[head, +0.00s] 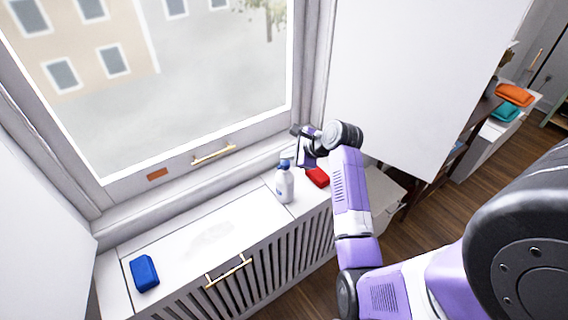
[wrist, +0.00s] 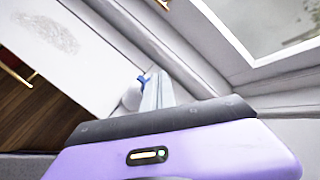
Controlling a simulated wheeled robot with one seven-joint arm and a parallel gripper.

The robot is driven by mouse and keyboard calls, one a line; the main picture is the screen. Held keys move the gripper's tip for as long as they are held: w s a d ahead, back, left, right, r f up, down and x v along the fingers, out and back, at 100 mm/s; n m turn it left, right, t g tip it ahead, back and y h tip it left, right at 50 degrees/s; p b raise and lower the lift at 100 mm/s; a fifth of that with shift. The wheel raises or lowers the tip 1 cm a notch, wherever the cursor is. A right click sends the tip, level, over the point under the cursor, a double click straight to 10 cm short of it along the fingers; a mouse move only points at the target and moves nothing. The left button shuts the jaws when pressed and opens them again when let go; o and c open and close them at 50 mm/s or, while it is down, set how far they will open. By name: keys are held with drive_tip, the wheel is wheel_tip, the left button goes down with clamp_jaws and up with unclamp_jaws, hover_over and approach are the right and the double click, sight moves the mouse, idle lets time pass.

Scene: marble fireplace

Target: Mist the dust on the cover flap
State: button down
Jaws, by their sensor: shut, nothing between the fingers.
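The cover flap (head: 165,243) is the white panel on top of the slatted radiator cover, with a brass handle (head: 228,270) at its front edge. A faint grey dust patch (head: 212,233) lies on it; the dust also shows in the wrist view (wrist: 45,31). A white spray bottle (head: 284,185) with a blue top stands upright right of the flap. In the wrist view the bottle (wrist: 131,98) is partly hidden behind my fingers. My gripper (head: 298,153) is shut and empty, close to the bottle's top; whether it touches cannot be told. Its fingers also show in the wrist view (wrist: 158,92).
A red block (head: 318,177) lies right of the bottle, near my arm. A blue sponge-like block (head: 144,273) lies at the cover's left end. The window (head: 200,80) rises behind, with a brass handle on its frame. Orange (head: 514,95) and teal folded cloths lie far right.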

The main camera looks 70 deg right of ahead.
sight(288, 163)
wheel_tip(288, 163, up, 4)
drive_tip(key=p, duration=0.3)
drive_tip(key=shift+f, duration=0.25)
drive_tip(key=shift+r, duration=0.9)
idle(1.4)
